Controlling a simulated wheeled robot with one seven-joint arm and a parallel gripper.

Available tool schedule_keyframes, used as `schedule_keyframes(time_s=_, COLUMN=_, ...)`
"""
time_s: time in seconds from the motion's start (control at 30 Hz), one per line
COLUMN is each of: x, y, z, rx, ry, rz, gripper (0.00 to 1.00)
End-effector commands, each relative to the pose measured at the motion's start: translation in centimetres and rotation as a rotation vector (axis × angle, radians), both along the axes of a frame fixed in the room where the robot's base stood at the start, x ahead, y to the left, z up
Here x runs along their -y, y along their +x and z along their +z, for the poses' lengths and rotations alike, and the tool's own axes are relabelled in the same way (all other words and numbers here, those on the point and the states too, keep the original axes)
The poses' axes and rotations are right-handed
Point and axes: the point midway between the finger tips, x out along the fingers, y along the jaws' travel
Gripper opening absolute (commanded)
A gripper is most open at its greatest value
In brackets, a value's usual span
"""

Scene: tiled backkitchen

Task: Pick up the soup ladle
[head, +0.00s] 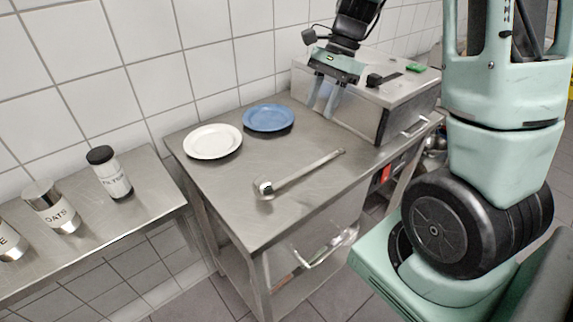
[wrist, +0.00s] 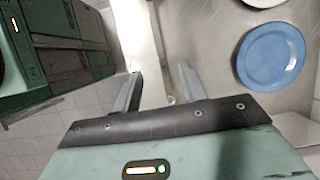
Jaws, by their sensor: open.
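The soup ladle (head: 303,173) is steel and lies on the steel table (head: 222,192) in the head view. Its round bowl is toward the front left and its long handle points to the back right. My gripper (head: 324,108) is above the back part of the table, beyond the handle end and apart from it. Its fingers point down, spread, with nothing between them. In the wrist view the open fingers (wrist: 160,84) show over the table. A thin line there, running up from between the fingers, may be the handle; the bowl is not clearly visible.
A white plate (head: 213,142) and a blue plate (head: 269,118) stand at the back of the table. A steel drawer box (head: 395,103) is close beside my gripper on the right. A lower side table (head: 98,240) at left bears several canisters. The tabletop around the ladle is clear.

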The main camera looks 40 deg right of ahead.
Motion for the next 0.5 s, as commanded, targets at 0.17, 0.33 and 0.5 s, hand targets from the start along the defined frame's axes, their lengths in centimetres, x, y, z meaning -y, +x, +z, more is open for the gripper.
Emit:
schedule_keyframes(time_s=0.17, x=-1.3, y=-0.2, z=-3.0, rx=-0.008, ry=0.004, rz=0.003, gripper=0.42)
schedule_keyframes(time_s=0.33, x=-2.7, y=-0.3, z=-6.3, rx=-0.007, ry=0.003, rz=0.003, gripper=0.42)
schedule_keyframes(time_s=0.5, x=-3.9, y=-0.3, z=-9.2, rx=-0.005, ry=0.002, rz=0.004, gripper=0.42)
